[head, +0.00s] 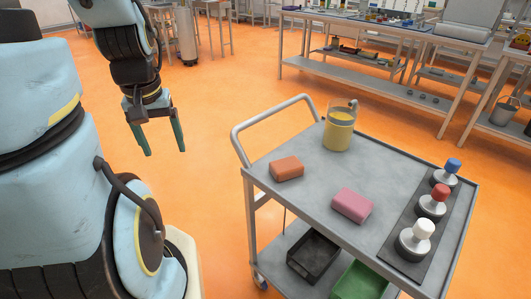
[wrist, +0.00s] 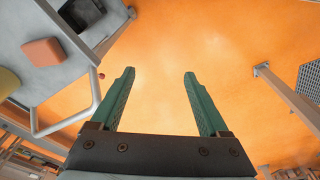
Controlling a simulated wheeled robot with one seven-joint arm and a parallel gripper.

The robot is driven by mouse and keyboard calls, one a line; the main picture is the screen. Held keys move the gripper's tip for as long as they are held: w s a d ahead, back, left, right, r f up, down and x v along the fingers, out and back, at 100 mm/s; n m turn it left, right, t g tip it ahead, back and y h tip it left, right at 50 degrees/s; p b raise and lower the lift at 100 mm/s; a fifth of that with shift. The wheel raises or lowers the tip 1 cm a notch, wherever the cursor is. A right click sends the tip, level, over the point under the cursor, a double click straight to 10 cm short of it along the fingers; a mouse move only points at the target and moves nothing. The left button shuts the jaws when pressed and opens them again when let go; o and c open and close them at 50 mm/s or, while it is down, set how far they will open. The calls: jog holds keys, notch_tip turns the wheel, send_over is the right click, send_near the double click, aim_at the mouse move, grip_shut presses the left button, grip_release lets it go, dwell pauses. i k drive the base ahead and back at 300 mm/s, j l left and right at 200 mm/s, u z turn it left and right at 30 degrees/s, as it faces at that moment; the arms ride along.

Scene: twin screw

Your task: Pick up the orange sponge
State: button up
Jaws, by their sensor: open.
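The orange sponge (head: 287,168) lies on the top of the grey cart (head: 305,208), near its left edge by the handle. It also shows in the wrist view (wrist: 43,52) at the upper left. My gripper (head: 164,150) hangs over the orange floor, left of the cart and apart from it. Its two green fingers are spread with nothing between them; the wrist view shows the open gap (wrist: 160,85) over bare floor.
A pink sponge (head: 352,205) and a pitcher of yellow liquid (head: 339,128) stand on the cart. A dark strip on the right holds stamps with white (head: 416,240), red (head: 433,204) and blue (head: 443,176) knobs. The cart's handle (head: 237,135) rises on the side facing my gripper.

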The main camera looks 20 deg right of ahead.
aim_at(284, 168)
jog(key=i+j, duration=0.3)
jog(key=i, duration=0.2)
jog(key=i+j+z, duration=0.1)
jog(key=i+j, duration=0.2)
jog(key=i, duration=0.25)
jog(key=i+j+z, duration=0.15)
jog(key=z, duration=0.95)
jog(key=i, duration=0.05)
